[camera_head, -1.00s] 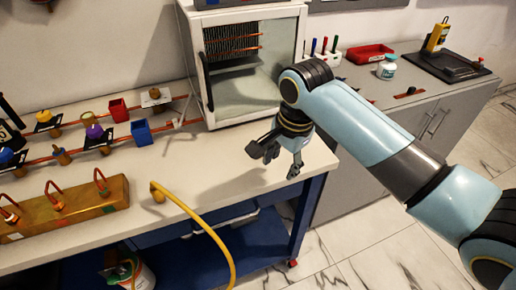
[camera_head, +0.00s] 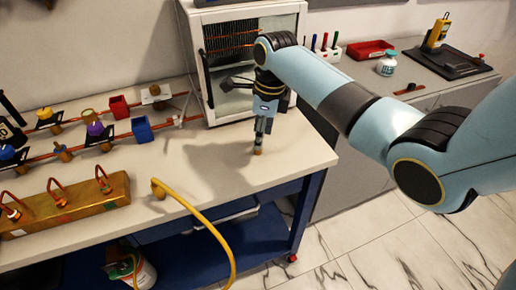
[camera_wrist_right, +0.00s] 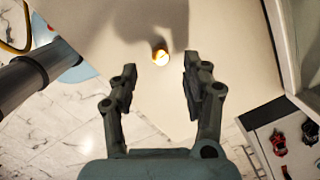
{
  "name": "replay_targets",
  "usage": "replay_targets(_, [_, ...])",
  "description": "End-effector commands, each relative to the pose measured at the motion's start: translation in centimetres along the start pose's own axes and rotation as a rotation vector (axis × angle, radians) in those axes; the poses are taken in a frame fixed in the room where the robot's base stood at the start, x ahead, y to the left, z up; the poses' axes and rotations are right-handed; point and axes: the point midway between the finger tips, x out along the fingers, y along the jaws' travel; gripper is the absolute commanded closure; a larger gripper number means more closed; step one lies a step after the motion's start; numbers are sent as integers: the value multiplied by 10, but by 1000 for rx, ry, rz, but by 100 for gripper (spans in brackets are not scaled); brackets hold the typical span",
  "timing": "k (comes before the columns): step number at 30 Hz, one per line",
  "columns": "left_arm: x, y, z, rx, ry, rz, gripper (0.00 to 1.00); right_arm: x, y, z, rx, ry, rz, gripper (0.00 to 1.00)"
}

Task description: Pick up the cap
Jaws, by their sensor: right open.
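The cap looks like a small brass-coloured piece (camera_head: 258,151) on the white bench top, below my right gripper (camera_head: 261,135) in the head view. In the right wrist view the cap (camera_wrist_right: 160,57) shows bright, standing on the bench just beyond the fingertips. My right gripper (camera_wrist_right: 160,80) is open and empty, pointing down, with the cap roughly in line with the gap between its fingers. The fingers do not touch the cap in the wrist view. My left gripper is not in view.
A glass-fronted cabinet (camera_head: 222,50) stands just behind the gripper. A brass manifold (camera_head: 85,202) and yellow hose (camera_head: 205,228) are front left. The bench's right edge is near.

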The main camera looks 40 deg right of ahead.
Motion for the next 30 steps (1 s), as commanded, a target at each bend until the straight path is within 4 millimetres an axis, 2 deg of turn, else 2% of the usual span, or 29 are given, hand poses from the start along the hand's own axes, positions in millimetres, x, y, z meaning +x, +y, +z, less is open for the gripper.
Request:
replay_targets(3, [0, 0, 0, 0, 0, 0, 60, 21, 0, 2, 0, 2, 4, 52])
replay_targets(7, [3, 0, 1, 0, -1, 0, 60, 38, 0, 1, 0, 2, 3, 52])
replay_targets(16, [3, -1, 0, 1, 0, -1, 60, 43, 0, 1, -2, 1, 0, 54])
replay_targets(26, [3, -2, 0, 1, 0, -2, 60, 42, 0, 1, -1, 1, 0, 97])
replay_targets(27, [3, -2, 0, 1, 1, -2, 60, 42, 0, 1, -1, 1, 0, 100])
replay_targets(30, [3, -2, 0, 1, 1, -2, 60, 42, 0, 1, -1, 1, 0, 100])
